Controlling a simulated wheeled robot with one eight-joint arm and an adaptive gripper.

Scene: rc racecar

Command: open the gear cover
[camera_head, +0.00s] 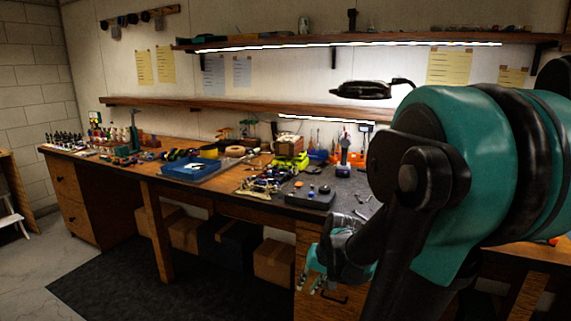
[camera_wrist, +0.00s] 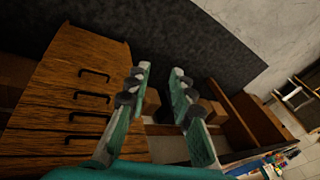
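My gripper (camera_wrist: 160,76) is open and empty in the wrist view, its two teal fingers with dark pads held apart. In the head view my gripper (camera_head: 316,277) hangs low, in front of the workbench (camera_head: 232,196) and below its top. A small racecar-like assembly (camera_head: 265,182) of mixed parts lies near the bench's front edge, apart from my gripper. It is too small to tell its parts, and I cannot make out the gear cover. My own arm hides the right part of the bench.
A blue tray (camera_head: 191,170) and a dark grey box (camera_head: 311,196) stand on the bench among several tools. Wooden drawers (camera_wrist: 70,95) are close on the left in the wrist view. Cardboard boxes (camera_head: 273,262) sit under the bench. The dark mat (camera_head: 120,285) is clear.

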